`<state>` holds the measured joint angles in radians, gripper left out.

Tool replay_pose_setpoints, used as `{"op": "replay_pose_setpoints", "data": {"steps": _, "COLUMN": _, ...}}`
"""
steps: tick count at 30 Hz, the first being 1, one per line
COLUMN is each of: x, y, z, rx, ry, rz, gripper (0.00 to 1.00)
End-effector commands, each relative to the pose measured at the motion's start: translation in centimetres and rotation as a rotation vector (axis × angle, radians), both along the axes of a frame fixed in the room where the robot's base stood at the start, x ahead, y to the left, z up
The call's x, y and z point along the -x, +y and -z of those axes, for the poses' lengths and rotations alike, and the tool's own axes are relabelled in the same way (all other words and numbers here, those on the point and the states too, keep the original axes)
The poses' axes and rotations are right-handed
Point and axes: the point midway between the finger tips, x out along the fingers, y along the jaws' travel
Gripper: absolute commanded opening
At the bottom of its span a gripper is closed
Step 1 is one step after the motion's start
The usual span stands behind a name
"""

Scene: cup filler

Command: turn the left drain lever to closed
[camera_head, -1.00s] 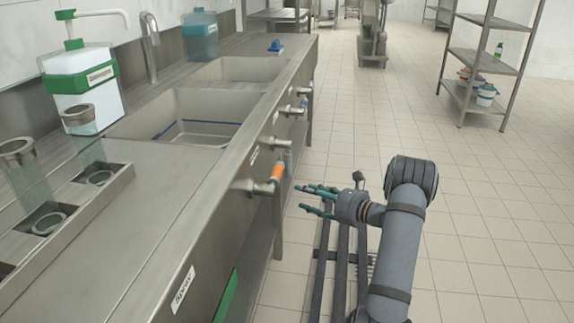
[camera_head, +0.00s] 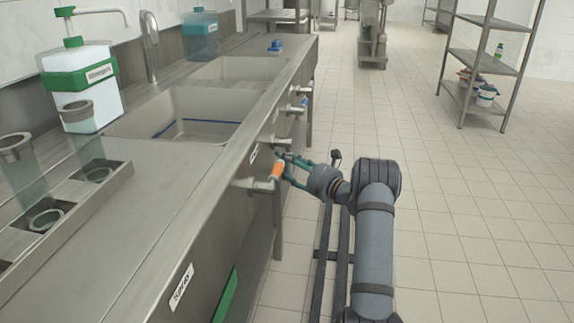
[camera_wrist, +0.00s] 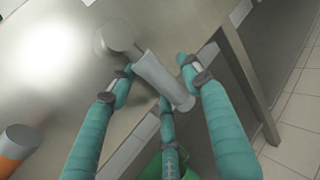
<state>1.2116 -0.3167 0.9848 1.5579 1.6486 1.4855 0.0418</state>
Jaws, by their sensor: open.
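A grey-handled lever (camera_head: 268,141) sticks out from the sink's front panel, and in the wrist view its pale grey handle (camera_wrist: 163,80) hangs at a slant from a round hub. My gripper (camera_head: 284,164) is at this lever with its teal fingers open. In the wrist view my gripper (camera_wrist: 156,78) has fingers on both sides of the handle and one below; whether any finger touches it I cannot tell.
More levers (camera_head: 293,109) line the panel farther along. The steel counter (camera_head: 150,215) holds two basins, dispensers and glass cylinders in a tray. A sink leg (camera_head: 278,225) stands below the levers. The tiled floor (camera_head: 470,220) to the right is clear up to the shelf rack (camera_head: 487,65).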

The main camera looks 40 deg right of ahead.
Motion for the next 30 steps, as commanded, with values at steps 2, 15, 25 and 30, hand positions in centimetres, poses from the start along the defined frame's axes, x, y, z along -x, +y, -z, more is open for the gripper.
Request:
{"op": "replay_pose_setpoints", "data": {"steps": 2, "x": -0.11, "y": 0.01, "z": 0.01, "rx": 0.000, "ry": 0.000, "rz": 0.000, "gripper": 0.48}}
{"op": "replay_pose_setpoints", "data": {"steps": 15, "x": -0.07, "y": 0.01, "z": 0.02, "rx": 0.001, "ry": 0.001, "rz": 0.000, "gripper": 0.33}}
{"op": "replay_pose_setpoints", "data": {"steps": 25, "x": -0.05, "y": -0.01, "z": 0.03, "rx": 0.001, "ry": 0.001, "rz": 0.000, "gripper": 0.14}}
{"op": "replay_pose_setpoints", "data": {"steps": 30, "x": -0.04, "y": -0.02, "z": 0.03, "rx": 0.001, "ry": 0.001, "rz": 0.000, "gripper": 0.04}}
